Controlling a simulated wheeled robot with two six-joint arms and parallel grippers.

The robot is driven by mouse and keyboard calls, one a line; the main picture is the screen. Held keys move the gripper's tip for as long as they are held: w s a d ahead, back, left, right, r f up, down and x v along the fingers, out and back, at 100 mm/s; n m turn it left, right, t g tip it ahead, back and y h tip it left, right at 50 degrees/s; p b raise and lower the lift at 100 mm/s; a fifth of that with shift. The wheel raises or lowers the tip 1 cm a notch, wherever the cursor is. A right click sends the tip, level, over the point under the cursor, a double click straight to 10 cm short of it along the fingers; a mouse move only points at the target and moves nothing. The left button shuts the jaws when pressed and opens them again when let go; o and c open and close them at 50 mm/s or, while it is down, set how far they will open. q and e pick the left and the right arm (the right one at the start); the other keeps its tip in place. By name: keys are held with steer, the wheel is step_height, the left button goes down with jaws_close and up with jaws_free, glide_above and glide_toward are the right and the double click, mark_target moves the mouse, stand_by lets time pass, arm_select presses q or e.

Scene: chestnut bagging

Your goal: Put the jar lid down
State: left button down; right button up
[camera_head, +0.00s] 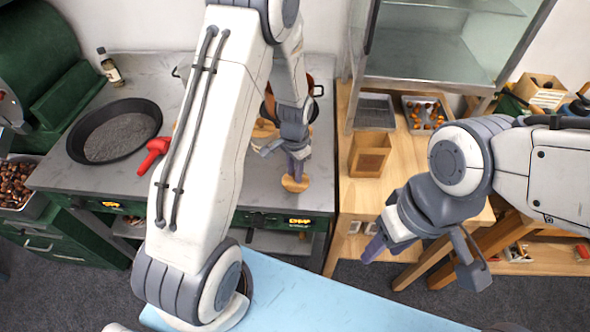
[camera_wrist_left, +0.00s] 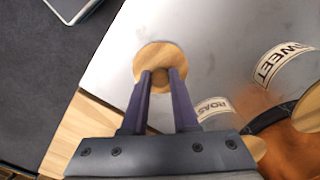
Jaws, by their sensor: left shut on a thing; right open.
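The round wooden jar lid (camera_head: 295,184) is at the tips of my left gripper (camera_head: 298,158), over the front right part of the grey metal counter (camera_head: 265,196). In the left wrist view the lid (camera_wrist_left: 152,52) shows between and beyond the two purple fingers (camera_wrist_left: 160,80), which are shut on its knob. I cannot tell whether the lid touches the counter. My right gripper (camera_head: 420,255) is open and empty, out in front of the wooden table. My left arm hides part of the counter.
Labels reading "SWEET" (camera_wrist_left: 282,65) and "ROAS" (camera_wrist_left: 213,108) show in the wrist view. A wooden box (camera_head: 369,158) stands on the wooden table at right.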

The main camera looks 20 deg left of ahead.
arm_select(q)
steer(key=shift+f, duration=0.15)
steer(key=c, duration=0.7)
jaws_free()
